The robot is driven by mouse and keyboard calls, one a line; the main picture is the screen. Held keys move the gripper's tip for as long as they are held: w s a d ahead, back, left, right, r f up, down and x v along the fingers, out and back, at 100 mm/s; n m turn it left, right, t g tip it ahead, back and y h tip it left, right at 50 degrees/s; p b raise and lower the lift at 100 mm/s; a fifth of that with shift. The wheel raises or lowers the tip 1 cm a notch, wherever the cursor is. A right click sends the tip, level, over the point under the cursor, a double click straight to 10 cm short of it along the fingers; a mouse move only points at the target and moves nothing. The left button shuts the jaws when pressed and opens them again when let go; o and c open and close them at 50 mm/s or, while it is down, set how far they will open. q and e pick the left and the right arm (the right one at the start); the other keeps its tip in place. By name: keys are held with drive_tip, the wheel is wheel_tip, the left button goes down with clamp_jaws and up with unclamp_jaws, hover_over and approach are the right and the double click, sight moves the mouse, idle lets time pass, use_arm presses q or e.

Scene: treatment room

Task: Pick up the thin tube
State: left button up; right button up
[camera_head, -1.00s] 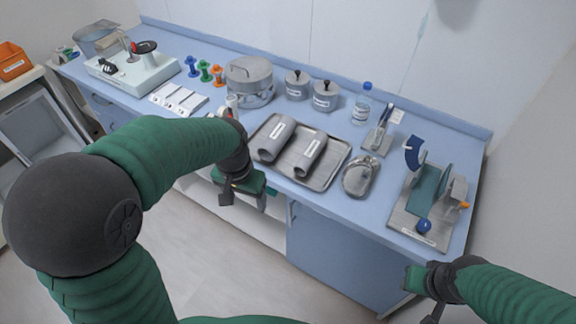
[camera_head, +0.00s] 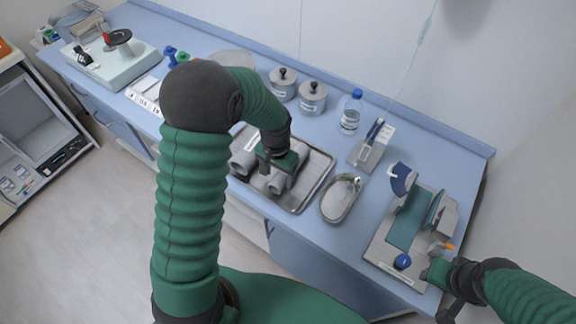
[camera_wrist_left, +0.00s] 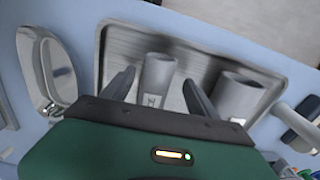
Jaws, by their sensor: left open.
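The thin grey tube (camera_head: 279,182) lies on a metal tray (camera_head: 321,167), partly hidden by my left gripper in the head view. A thicker grey tube (camera_head: 243,158) lies to its left. In the left wrist view, the thin tube (camera_wrist_left: 158,77) shows between the two spread fingers of my left gripper (camera_wrist_left: 158,93), with a gap on each side. The thicker tube (camera_wrist_left: 240,92) is to the right of the fingers there. My left gripper (camera_head: 272,165) is open, over the tray. My right gripper (camera_head: 440,285) is at the lower right, by the counter's front edge; its jaw state is unclear.
A kidney-shaped metal dish (camera_head: 341,198) stands right of the tray. Two lidded canisters (camera_head: 312,96) and a bottle (camera_head: 350,113) stand behind. A stand with blue parts (camera_head: 403,235) is at the right. A white device (camera_head: 108,58) is at the far left.

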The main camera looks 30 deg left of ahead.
use_arm(q)
drive_tip(key=shift+f, duration=0.65)
drive_tip(key=shift+w+f, duration=0.1)
drive_tip(key=shift+f, duration=0.1)
drive_tip(key=shift+w+d, duration=0.35)
drive_tip(key=shift+d, duration=0.05)
drive_tip(key=shift+c, duration=0.2)
drive_tip(key=shift+s+d+r, duration=0.1)
drive_tip(key=shift+s, duration=0.15)
drive_tip(key=c, duration=0.7)
drive_tip(key=shift+a, duration=0.3)
clamp_jaws()
drive_tip(key=shift+d, duration=0.15)
